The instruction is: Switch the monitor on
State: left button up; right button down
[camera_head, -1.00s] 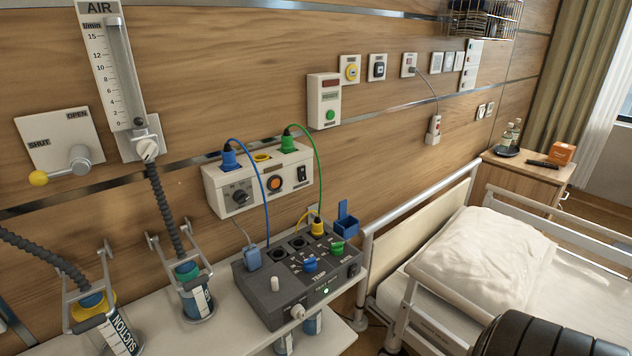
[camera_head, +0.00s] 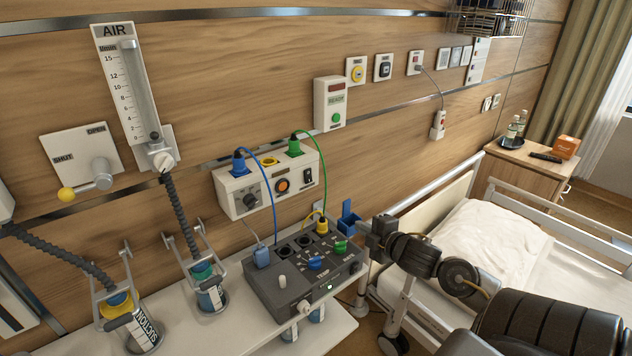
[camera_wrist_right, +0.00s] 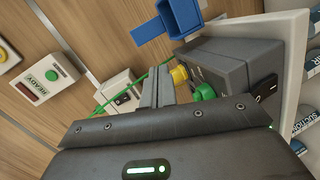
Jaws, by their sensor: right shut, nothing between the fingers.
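No screen shows, and no unit is plainly marked as the monitor. A dark grey console (camera_head: 262,293) with knobs, plugs and a small lit green lamp stands on the shelf. In the right wrist view the console (camera_wrist_right: 228,62) shows a black rocker switch (camera_wrist_right: 265,88) on its end face. A white wall box (camera_head: 232,205) above has a dial, an orange button and a black rocker (camera_head: 307,176). My right gripper (camera_head: 374,250) is shut and empty, just right of the console. Its closed fingers (camera_wrist_right: 158,88) point towards the console and appear apart from it. My left gripper is out of view.
A blue holder (camera_head: 348,218) stands behind the console's right end. Blue and green cables arch from the wall box. Suction bottles (camera_head: 140,335) stand on the white shelf (camera_head: 190,338) at left. The bed rail (camera_head: 430,190) and pillow (camera_head: 480,245) lie to the right.

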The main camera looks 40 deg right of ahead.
jog(key=s+a+r+n+t+y, duration=0.1)
jog(key=a+r+n+t+y, duration=0.1)
jog(key=a+r, duration=0.4)
notch_tip(320, 180, up, 5)
jog(key=shift+r+n+p, duration=0.2)
jog(key=shift+n+p, duration=0.1)
jog(key=shift+n, duration=0.6)
jog(key=p, duration=0.3)
send_near(309, 181)
jog(key=w, duration=0.5)
jog(key=shift+w+f, duration=0.4)
jog(key=shift+w, duration=0.5)
